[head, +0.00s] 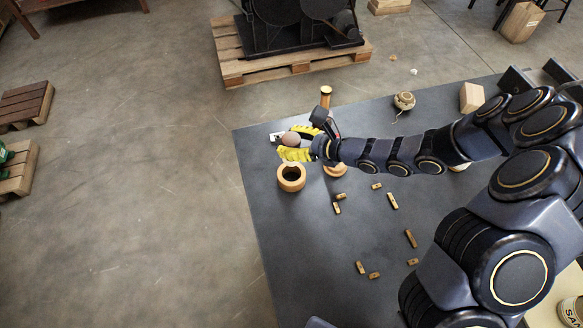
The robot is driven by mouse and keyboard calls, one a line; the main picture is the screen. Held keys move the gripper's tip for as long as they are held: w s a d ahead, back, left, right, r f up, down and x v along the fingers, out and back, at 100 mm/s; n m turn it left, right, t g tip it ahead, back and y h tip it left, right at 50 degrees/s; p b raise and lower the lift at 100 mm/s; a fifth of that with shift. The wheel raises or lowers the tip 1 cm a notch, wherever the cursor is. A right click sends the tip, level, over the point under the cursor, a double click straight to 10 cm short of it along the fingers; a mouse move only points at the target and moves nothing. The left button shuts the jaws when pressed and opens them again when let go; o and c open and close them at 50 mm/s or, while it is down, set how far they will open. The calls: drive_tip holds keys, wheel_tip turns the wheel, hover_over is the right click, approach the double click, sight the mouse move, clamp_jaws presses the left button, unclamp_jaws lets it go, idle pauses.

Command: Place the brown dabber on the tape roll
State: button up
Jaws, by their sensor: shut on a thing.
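The brown dabber (290,138) shows as a rounded brown form between the yellow fingers of my gripper (287,143), near the table's far left corner. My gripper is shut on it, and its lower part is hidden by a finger. A tan ring (291,185) with a dark hole, which looks like the tape roll, lies on the table just below my gripper in the picture. Whether the dabber is above the ring or behind it, and how high, I cannot tell.
The dark table (300,240) holds several small wooden pieces (392,201). A second tan ring (336,172) is partly hidden by my wrist. An upright wooden piece (325,97) stands behind my gripper. A twine ball (404,101) and a wooden block (472,97) stand toward the back right.

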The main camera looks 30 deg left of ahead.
sight(291, 162)
drive_tip(key=shift+f, duration=3.7)
drive_tip(key=shift+f, duration=0.1)
drive_tip(key=o, duration=1.1)
drive_tip(key=shift+c, duration=0.2)
drive_tip(key=shift+d+r, duration=0.2)
drive_tip(key=shift+d, duration=0.05)
drive_tip(key=v, duration=1.1)
drive_tip(key=shift+d, duration=0.25)
drive_tip(key=shift+r, duration=0.1)
